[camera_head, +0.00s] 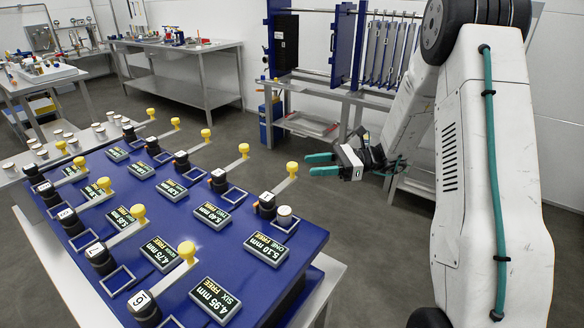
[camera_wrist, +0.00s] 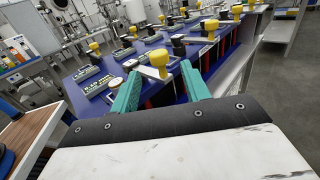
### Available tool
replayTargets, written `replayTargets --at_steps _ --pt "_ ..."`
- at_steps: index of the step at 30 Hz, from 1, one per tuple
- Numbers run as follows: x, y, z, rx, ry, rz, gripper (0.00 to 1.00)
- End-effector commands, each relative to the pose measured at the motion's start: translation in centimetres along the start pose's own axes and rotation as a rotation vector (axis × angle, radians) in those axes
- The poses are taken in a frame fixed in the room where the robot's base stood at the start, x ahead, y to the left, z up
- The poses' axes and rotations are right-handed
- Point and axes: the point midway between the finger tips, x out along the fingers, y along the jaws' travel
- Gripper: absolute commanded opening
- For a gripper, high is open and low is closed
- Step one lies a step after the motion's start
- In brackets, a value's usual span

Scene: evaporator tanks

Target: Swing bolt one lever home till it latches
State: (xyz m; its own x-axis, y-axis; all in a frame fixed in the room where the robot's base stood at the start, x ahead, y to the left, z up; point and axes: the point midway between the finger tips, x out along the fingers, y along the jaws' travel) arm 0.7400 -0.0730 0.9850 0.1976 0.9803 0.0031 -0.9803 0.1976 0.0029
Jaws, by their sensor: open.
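Bolt one's lever is a flat pale arm ending in a yellow knob (camera_head: 292,168). It reaches up and right from a black post (camera_head: 267,204) on the blue panel. Its display (camera_head: 266,248) reads 5.10 mm, ONE FREE. A silver round cap (camera_head: 284,212) stands beside the post, clear of the lever. My gripper (camera_head: 309,164) is open and empty, its teal fingers pointing at the knob from the right. In the wrist view the yellow knob (camera_wrist: 158,59) shows between and just past the fingertips (camera_wrist: 160,72). I cannot tell whether either finger touches it.
Other yellow-knobbed levers, such as lever two's (camera_head: 244,149), stand close by on the blue panel (camera_head: 312,236). A shelf rack (camera_head: 350,92) stands behind. Floor (camera_head: 280,163) is open right of the panel. A wooden-topped surface (camera_wrist: 28,138) lies at lower left in the wrist view.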

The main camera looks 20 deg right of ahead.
Motion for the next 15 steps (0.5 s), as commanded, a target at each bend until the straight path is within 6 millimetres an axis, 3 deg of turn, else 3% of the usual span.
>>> replayTargets --at_steps 9,15 --pt "5.2 0.1 0.0 -0.002 0.002 0.004 0.46" --pt "6.8 0.1 0.1 -0.003 0.002 0.003 0.46"
